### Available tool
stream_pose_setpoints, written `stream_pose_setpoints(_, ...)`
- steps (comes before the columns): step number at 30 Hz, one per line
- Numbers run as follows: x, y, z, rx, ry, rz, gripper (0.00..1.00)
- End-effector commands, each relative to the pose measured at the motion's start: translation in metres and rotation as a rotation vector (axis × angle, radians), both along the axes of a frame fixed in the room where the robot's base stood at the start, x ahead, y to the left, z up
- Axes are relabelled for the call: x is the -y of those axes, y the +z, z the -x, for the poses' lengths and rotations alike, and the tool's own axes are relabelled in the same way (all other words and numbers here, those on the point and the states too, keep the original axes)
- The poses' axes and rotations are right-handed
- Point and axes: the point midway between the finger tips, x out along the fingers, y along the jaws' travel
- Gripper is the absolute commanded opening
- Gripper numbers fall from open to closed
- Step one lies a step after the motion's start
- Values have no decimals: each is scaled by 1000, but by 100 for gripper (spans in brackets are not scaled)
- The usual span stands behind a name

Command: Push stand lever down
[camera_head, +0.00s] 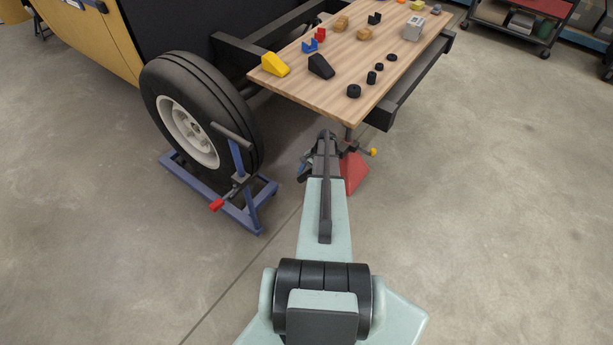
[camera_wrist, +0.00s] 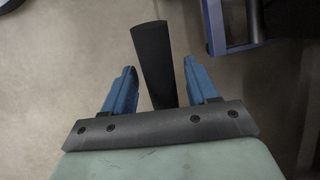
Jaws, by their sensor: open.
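A blue wheel stand (camera_head: 172,165) sits on the floor by a large black tyre in the head view, its lever (camera_head: 230,191) tipped with a red end (camera_head: 216,205) low at the front. Part of a blue frame (camera_wrist: 217,28) shows at the upper right of the wrist view. My gripper (camera_head: 305,168) is right of the stand and apart from it, mostly hidden by my arm. In the wrist view my gripper (camera_wrist: 159,67) has its two blue fingers spread. A dark bar (camera_wrist: 152,45) shows between them; I cannot tell what it is or whether anything touches it.
A wooden table top (camera_head: 335,100) with wedges and small blocks is beyond my gripper. A red stand (camera_head: 354,172) with a yellow knob (camera_head: 373,152) is close on the right, under the table edge. The tyre (camera_head: 200,110) is behind the blue stand. The floor in front is clear.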

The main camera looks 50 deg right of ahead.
Motion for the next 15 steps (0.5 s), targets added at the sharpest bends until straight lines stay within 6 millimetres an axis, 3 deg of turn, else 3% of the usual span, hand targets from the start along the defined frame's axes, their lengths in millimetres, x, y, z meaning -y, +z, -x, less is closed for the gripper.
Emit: stream_pose_setpoints(15,-4,-10,-2,0,0,1,55)
